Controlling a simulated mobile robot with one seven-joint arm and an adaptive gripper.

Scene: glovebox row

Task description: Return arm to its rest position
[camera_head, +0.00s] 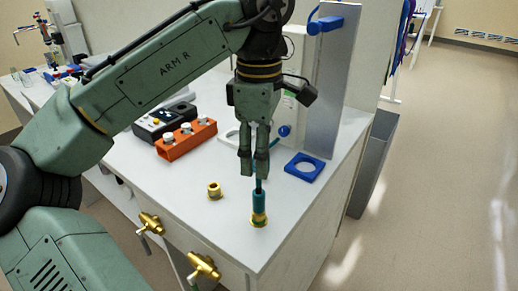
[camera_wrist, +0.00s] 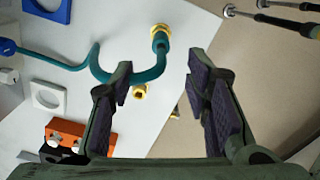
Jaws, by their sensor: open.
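My gripper (camera_head: 253,165) points down over the white bench top, held by my green arm. Its jaws are open and empty; the wrist view shows both dark finger pads (camera_wrist: 158,95) apart with nothing between them. Below it a teal hose (camera_head: 260,200) ends in a brass fitting (camera_head: 258,220) near the bench's front edge. In the wrist view the hose (camera_wrist: 150,75) curves ahead of the fingers to its brass fitting (camera_wrist: 160,32). In the head view the fingers overlap the hose's upper part; I cannot tell whether they touch it.
A loose-looking brass fitting (camera_head: 214,190) stands left of the hose end. An orange block (camera_head: 186,139) with white-topped pieces, a blue square ring (camera_head: 304,167) and a grey upright panel (camera_head: 323,90) are on the bench. Brass valves (camera_head: 203,267) jut from its front. Floor at right is clear.

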